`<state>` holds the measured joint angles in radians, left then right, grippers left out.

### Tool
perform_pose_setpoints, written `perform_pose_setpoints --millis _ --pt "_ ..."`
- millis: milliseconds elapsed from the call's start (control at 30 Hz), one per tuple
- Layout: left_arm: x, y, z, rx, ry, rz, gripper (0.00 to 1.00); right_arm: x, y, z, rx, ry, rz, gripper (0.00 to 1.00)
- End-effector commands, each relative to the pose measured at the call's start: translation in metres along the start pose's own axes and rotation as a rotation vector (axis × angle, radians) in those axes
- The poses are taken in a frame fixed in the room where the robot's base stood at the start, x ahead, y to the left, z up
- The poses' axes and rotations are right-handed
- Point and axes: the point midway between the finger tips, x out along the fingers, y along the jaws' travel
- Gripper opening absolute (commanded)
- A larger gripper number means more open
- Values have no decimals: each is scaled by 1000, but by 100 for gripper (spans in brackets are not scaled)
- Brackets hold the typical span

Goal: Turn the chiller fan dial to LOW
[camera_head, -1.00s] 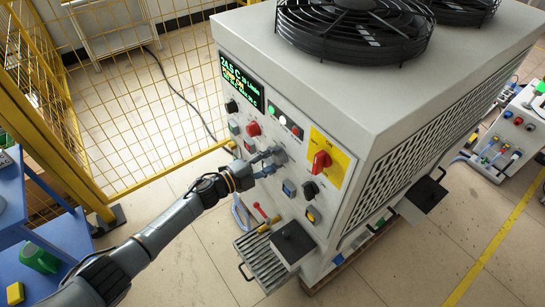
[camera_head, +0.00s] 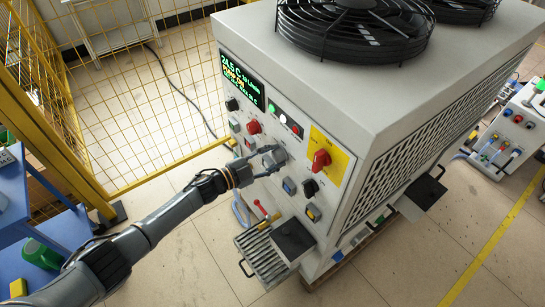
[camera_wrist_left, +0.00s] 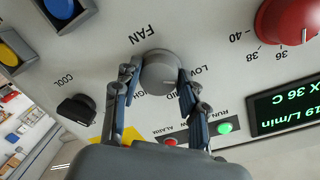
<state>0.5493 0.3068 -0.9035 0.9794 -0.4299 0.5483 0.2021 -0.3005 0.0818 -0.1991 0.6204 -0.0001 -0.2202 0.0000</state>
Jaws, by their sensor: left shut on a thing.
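The chiller (camera_head: 300,190) is a large pale grey cabinet with a control panel on its front. Its fan dial (camera_wrist_left: 163,72) is a round grey knob, with FAN printed on one side and LOW and a partly covered HIGH near its rim. My left gripper (camera_wrist_left: 160,80) has one finger on each side of the dial and is shut on it. In the head view the left gripper (camera_head: 271,161) is at the panel and partly covers the dial. The dial's exact pointer direction is hard to tell. My right gripper is not in view.
A red dial (camera_head: 254,127), a red switch on a yellow plate (camera_head: 320,159), a black COOL knob (camera_wrist_left: 77,109) and several buttons surround the fan dial. A lit display (camera_head: 241,81) is above.

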Motion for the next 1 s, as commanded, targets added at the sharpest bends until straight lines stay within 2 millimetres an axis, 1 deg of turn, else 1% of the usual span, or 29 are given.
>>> perform_pose_setpoints --millis 400,433,467,500,533,833,933,1000 --pt "0 1 0 -9 0 1 11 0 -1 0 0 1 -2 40" --pt "0 1 0 -9 -1 1 48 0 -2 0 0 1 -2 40" --pt "0 1 0 -9 0 1 54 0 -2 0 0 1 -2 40" --pt "0 1 0 -8 0 1 62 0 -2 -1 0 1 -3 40" --pt "0 1 0 -8 0 1 65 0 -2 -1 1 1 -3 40" --pt "-1 0 0 -7 0 0 65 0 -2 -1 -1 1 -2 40" --pt "-8 0 1 -6 -1 0 65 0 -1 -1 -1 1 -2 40" --pt "-17 1 2 -6 -2 1 65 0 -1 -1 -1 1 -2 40"
